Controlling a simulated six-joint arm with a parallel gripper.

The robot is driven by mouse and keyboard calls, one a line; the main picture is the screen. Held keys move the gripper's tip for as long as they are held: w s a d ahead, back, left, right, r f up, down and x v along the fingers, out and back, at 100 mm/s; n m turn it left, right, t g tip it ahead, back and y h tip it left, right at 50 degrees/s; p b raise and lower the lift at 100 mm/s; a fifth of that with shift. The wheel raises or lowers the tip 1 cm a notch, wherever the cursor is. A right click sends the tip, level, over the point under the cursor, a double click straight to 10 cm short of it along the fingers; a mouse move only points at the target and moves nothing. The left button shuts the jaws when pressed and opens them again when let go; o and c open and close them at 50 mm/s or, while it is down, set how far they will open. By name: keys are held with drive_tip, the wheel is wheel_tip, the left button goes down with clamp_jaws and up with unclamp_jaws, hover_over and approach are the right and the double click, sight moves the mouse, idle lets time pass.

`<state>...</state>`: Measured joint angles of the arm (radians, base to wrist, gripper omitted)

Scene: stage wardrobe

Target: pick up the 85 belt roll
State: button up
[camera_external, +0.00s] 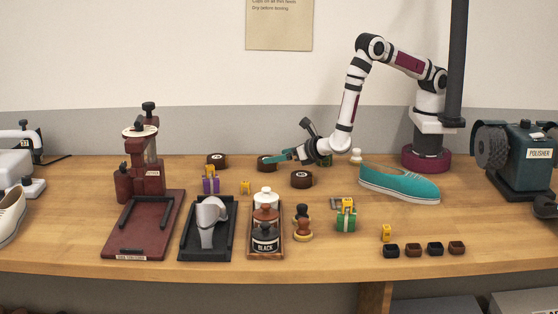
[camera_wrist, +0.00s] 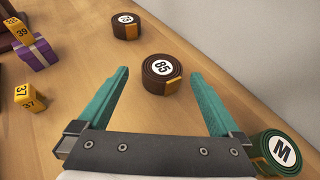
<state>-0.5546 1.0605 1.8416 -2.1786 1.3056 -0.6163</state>
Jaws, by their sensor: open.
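The 85 belt roll (camera_wrist: 155,85) is a dark brown coil with a tan band and a white disc marked 85. It lies flat on the wooden bench, ahead of my gripper (camera_wrist: 159,74), and appears between the two teal fingertips in the wrist view. My gripper is open and empty, its fingers apart on either side of the roll in that view; I see no contact. In the external view my gripper (camera_external: 279,157) points left, low over the back of the bench, beside a dark roll (camera_external: 263,168) that appears to be the 85 roll, partly hidden by a finger.
Another brown roll (camera_wrist: 127,33) lies farther ahead; its label is hard to read. A green roll marked M (camera_wrist: 262,150) is at the right finger's base. Yellow number blocks (camera_wrist: 30,97) stand left. Another dark roll (camera_external: 301,184) and a teal shoe (camera_external: 395,183) are nearby.

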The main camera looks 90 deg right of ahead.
drive_tip(key=x, duration=0.6)
drive_tip(key=shift+w+d+f, duration=0.1)
drive_tip(key=shift+d+f, duration=0.25)
drive_tip(key=shift+f, duration=0.05)
drive_tip(key=c, duration=1.3)
